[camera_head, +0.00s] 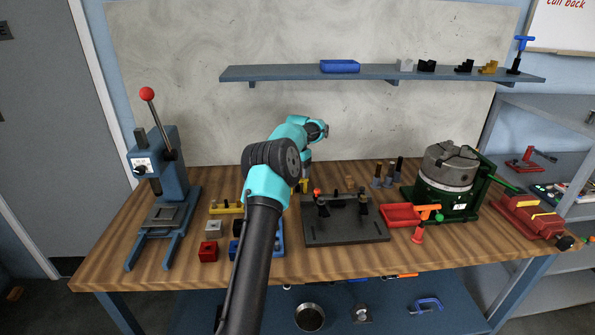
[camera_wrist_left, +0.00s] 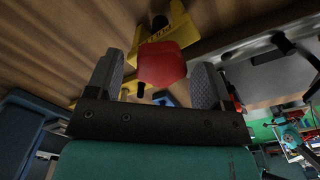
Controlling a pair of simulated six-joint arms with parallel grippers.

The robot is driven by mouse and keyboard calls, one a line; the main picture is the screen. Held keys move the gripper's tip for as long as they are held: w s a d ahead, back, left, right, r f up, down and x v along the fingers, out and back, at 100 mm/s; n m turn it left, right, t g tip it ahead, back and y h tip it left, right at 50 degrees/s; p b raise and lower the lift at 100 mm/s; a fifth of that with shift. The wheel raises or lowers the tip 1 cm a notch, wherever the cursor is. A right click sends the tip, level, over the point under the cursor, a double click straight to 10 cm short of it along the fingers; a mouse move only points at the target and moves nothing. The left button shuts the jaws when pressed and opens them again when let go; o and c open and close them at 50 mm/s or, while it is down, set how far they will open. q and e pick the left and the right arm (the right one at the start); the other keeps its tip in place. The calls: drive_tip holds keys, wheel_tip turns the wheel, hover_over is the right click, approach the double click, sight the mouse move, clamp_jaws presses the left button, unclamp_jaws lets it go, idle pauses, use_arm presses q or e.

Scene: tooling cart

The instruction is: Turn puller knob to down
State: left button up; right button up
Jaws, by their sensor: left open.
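A red, faceted knob (camera_wrist_left: 162,64) sits on a yellow body (camera_wrist_left: 172,25) in the left wrist view. I take it as the puller knob; a short dark pin shows below it. My left gripper (camera_wrist_left: 156,68) is open, with one finger on each side of the knob. A gap shows beside the right finger; contact on the left is unclear. In the head view, my left arm reaches over the bench and hides most of the knob area. Only a bit of yellow (camera_head: 303,186) shows there beside the gripper. My right gripper is not in view.
A black fixture plate (camera_head: 345,232) stands just right of my arm. An arbor press (camera_head: 172,165) with a red-ball lever is at left. A red tray (camera_head: 400,215) and a chuck on a green base (camera_head: 448,170) are at right. A shelf (camera_head: 300,74) hangs behind.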

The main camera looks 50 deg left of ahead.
use_arm(q)
drive_tip(key=shift+r, duration=3.75)
